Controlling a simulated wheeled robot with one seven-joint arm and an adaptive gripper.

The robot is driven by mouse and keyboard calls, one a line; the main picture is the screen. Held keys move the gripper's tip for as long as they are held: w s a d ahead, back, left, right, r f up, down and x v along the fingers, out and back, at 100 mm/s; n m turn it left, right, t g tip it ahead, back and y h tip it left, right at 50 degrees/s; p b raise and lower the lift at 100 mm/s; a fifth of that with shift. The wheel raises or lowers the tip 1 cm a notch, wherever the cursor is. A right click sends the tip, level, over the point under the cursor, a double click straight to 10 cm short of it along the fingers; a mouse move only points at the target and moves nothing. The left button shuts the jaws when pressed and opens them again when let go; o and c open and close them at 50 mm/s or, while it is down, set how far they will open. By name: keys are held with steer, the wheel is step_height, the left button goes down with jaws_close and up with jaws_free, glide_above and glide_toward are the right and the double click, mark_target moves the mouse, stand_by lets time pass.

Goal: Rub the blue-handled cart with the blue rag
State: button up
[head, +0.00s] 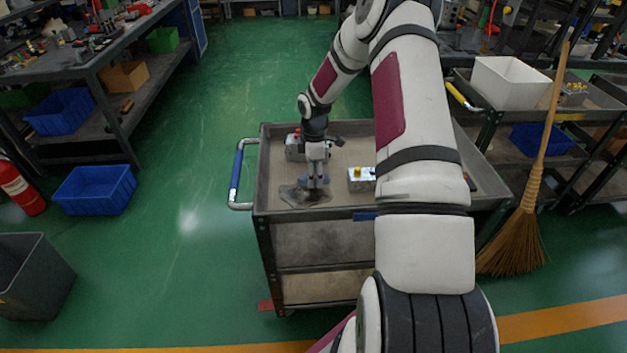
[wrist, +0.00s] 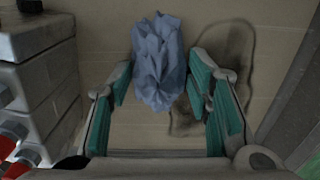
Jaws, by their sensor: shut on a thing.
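The blue-handled cart (head: 263,190) stands in front of me, with its blue handle (head: 236,176) on the left side. My gripper (head: 314,186) is low over the left front part of the cart's top tray. In the wrist view my gripper (wrist: 160,100) is shut on the crumpled blue rag (wrist: 158,62), which sits between the teal finger pads. The rag shows in the head view (head: 310,183) as a small bluish patch at the fingertips. A dark stain (head: 300,197) lies on the tray around and under the rag; it also shows in the wrist view (wrist: 238,50), right of the rag.
A metal valve block (head: 294,148) stands behind my gripper on the tray, and another valve block (head: 361,180) is to its right. A broom (head: 525,220) leans at the right against a second cart (head: 490,125). Blue bins (head: 95,189) are on the left.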

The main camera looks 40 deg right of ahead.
mark_target(302, 189)
steer(key=shift+w+d, duration=0.2)
steer(key=shift+w, duration=0.15)
steer(key=shift+w+a+b, duration=0.3)
steer(key=shift+w+a, duration=0.15)
steer(key=shift+a, duration=0.4)
steer(key=shift+s+a+r+p, duration=0.1)
steer(key=shift+s+a+p, duration=0.4)
steer(key=shift+s, duration=0.2)
steer(key=shift+s+a+p, duration=0.4)
steer(key=shift+s+p, duration=0.2)
steer(key=shift+s, duration=0.1)
steer(key=shift+s+a+f+p, duration=0.15)
steer(key=shift+s+a+p, duration=0.55)
steer(key=shift+s, duration=0.35)
steer(key=shift+s+a+f+p, duration=0.1)
steer(key=shift+s+a+p, duration=0.55)
steer(key=shift+s, duration=0.4)
